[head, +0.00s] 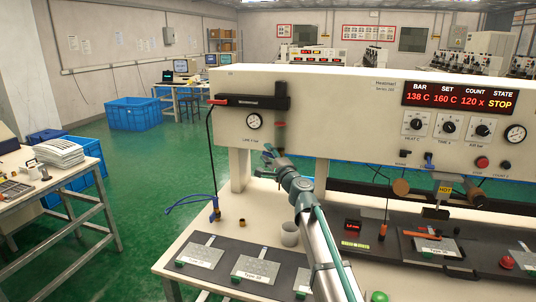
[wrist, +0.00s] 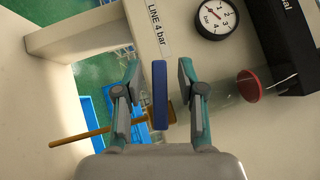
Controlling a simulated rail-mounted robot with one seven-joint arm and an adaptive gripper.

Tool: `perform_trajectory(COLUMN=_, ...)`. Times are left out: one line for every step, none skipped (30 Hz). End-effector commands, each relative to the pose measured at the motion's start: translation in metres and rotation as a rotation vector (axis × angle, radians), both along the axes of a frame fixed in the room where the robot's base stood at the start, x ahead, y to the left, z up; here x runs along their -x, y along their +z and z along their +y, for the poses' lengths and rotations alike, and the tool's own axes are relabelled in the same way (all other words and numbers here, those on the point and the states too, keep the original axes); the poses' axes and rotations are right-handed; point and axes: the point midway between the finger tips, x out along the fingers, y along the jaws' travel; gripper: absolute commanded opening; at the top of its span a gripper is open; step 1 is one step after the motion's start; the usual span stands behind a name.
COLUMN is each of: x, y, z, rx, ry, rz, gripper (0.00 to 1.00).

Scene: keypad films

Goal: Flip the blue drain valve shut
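The blue drain valve handle (wrist: 160,95) is a flat blue bar, seen upright in the wrist view at a brass fitting (wrist: 171,113) below the clear filter bowl (wrist: 212,103). My gripper (wrist: 160,88) is open, with one finger on each side of the blue handle and a visible gap on both sides. In the head view my gripper (head: 272,156) is under the air line unit at the left of the machine front.
A gauge (head: 254,121) and black air unit (head: 245,102) are above the valve. A thin brass rod (wrist: 80,138) sticks out beside it. A beige machine leg (head: 240,169) stands close by. A grey cup (head: 290,234) and film plates (head: 255,265) are on the bench below.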

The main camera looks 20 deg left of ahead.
Motion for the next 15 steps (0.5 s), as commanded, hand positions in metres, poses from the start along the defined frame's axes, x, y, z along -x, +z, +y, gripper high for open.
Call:
perform_trajectory(x=-0.0005, y=-0.0001, z=0.0006, rx=0.000, ry=0.000, rz=0.000, gripper=0.40)
perform_trajectory(x=-0.0003, y=-0.0002, z=0.0006, rx=0.000, ry=0.000, rz=0.000, gripper=0.40)
perform_trajectory(x=0.0000, y=-0.0003, z=0.0005, rx=0.000, ry=0.000, rz=0.000, gripper=0.40)
perform_trajectory(x=0.0000, y=-0.0003, z=0.0004, rx=0.000, ry=0.000, rz=0.000, gripper=0.40)
perform_trajectory(x=0.0000, y=-0.0003, z=0.0004, rx=0.000, ry=0.000, rz=0.000, gripper=0.40)
perform_trajectory(x=0.0001, y=-0.0003, z=0.0003, rx=0.000, ry=0.000, rz=0.000, gripper=0.40)
perform_trajectory(x=0.0001, y=-0.0003, z=0.0003, rx=0.000, ry=0.000, rz=0.000, gripper=0.36)
perform_trajectory(x=0.0001, y=-0.0003, z=0.0003, rx=0.000, ry=0.000, rz=0.000, gripper=0.31)
perform_trajectory(x=0.0001, y=-0.0003, z=0.0003, rx=0.000, ry=0.000, rz=0.000, gripper=0.25)
perform_trajectory(x=0.0001, y=-0.0003, z=0.0003, rx=0.000, ry=0.000, rz=0.000, gripper=0.20)
perform_trajectory(x=0.0001, y=-0.0003, z=0.0003, rx=0.000, ry=0.000, rz=0.000, gripper=0.15)
perform_trajectory(x=0.0002, y=-0.0003, z=0.0003, rx=0.000, ry=0.000, rz=0.000, gripper=0.08)
perform_trajectory(x=0.0002, y=-0.0003, z=0.0003, rx=0.000, ry=0.000, rz=0.000, gripper=0.03)
perform_trajectory(x=0.0002, y=-0.0003, z=0.0003, rx=0.000, ry=0.000, rz=0.000, gripper=0.00)
perform_trajectory(x=0.0002, y=-0.0003, z=0.0003, rx=0.000, ry=0.000, rz=0.000, gripper=0.00)
